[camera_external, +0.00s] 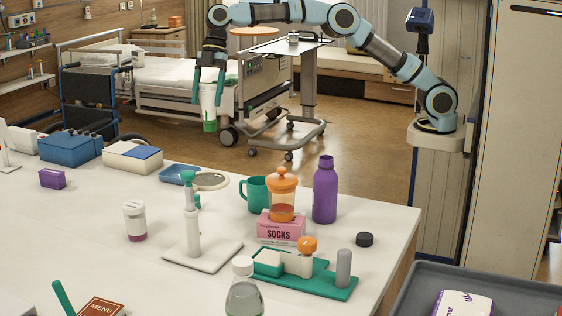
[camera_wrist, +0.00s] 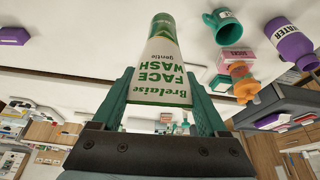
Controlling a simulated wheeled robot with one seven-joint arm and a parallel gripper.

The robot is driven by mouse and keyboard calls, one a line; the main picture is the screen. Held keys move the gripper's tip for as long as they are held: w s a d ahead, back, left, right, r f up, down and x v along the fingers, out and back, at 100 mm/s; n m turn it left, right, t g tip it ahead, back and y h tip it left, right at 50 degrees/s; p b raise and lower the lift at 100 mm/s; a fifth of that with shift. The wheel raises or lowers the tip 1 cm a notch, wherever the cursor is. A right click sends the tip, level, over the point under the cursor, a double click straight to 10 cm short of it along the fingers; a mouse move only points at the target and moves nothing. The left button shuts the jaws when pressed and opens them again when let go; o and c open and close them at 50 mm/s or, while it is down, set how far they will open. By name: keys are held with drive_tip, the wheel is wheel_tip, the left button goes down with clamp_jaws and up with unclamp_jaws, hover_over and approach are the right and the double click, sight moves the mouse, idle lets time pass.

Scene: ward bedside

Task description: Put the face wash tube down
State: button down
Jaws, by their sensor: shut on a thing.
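The face wash tube (camera_external: 208,101) is white with a green cap at its lower end. My gripper (camera_external: 208,92) is shut on it and holds it in the air, cap down, beyond the far edge of the white table (camera_external: 345,262). In the wrist view the tube (camera_wrist: 157,68) stands between the two green fingers of my gripper (camera_wrist: 160,98), with its "Brelaise face wash" print upside down.
A blue tray (camera_external: 178,174) and round dish (camera_external: 211,181) lie near the table's far edge. A green mug (camera_external: 254,194), orange-lidded jar (camera_external: 282,195) on a socks box (camera_external: 281,227), and purple bottle (camera_external: 325,190) stand right.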

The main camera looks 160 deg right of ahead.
sight(209, 115)
drive_tip(key=r, duration=0.4)
drive_tip(key=shift+w+a, duration=0.15)
drive_tip(key=shift+a, duration=0.2)
drive_tip(key=w+a+r+n+g+y, duration=0.2)
drive_tip(key=a+n, duration=0.9)
drive_tip(key=a, duration=1.9)
drive_tip(key=s+a+f+n+g+y, duration=0.1)
drive_tip(key=s+a+n, duration=0.3)
drive_tip(key=a, duration=0.5)
drive_tip(key=s+a+f+n+g+y, duration=0.1)
drive_tip(key=s+a+f+n, duration=0.1)
drive_tip(key=s+a, duration=0.6)
wheel_tip(209, 115, down, 22)
drive_tip(key=w+a+p, duration=0.1)
drive_tip(key=w, duration=0.1)
drive_tip(key=shift+w+a, duration=0.2)
drive_tip(key=shift+w, duration=0.05)
drive_tip(key=shift+f, duration=0.15)
